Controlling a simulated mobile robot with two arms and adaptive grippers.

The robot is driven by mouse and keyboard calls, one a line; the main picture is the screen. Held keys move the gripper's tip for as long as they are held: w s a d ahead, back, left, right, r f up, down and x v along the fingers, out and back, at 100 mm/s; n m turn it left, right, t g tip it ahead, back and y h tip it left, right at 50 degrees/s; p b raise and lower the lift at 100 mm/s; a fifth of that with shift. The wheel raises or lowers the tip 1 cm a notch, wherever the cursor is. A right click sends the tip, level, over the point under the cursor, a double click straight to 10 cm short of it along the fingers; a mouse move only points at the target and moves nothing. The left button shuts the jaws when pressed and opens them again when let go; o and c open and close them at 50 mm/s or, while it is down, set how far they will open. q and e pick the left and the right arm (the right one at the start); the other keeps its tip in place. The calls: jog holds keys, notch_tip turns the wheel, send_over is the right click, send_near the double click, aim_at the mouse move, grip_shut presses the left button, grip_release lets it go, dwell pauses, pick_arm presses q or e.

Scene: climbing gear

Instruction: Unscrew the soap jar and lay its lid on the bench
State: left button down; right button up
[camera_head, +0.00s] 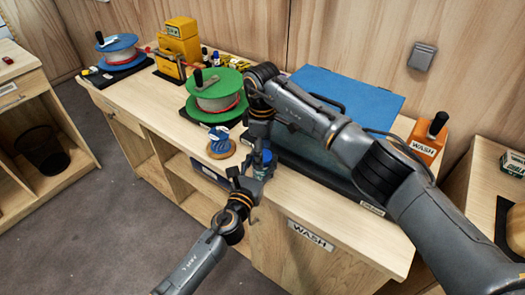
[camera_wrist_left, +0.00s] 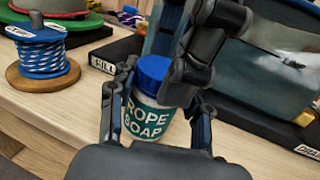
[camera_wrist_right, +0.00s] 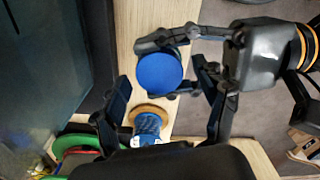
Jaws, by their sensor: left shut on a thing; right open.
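The soap jar (camera_wrist_left: 148,118) is teal with a white "ROPE SOAP" label and a blue lid (camera_wrist_left: 152,70). My left gripper (camera_head: 246,180) is shut on the jar's body at the bench's front edge. The lid is on the jar and shows from above in the right wrist view (camera_wrist_right: 159,73). My right gripper (camera_wrist_right: 163,80) is open above the jar, a finger to either side of the lid with gaps. The jar looks upright; its base is hidden, so I cannot tell whether it touches the bench (camera_head: 335,228).
A spool of blue cord (camera_head: 219,145) stands left of the jar, near a green reel (camera_head: 215,85). The front right bench strip is clear.

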pick_arm(q)
jog(key=shift+f, duration=0.2)
pick_arm(e)
notch_tip(320, 180, up, 4)
jog(key=shift+r, duration=0.15)
pick_arm(q)
jog(key=c, duration=0.7)
grip_release()
jog(key=shift+o, duration=0.9)
jog(key=shift+r, duration=0.1)
pick_arm(e)
jog(key=shift+w, duration=0.1)
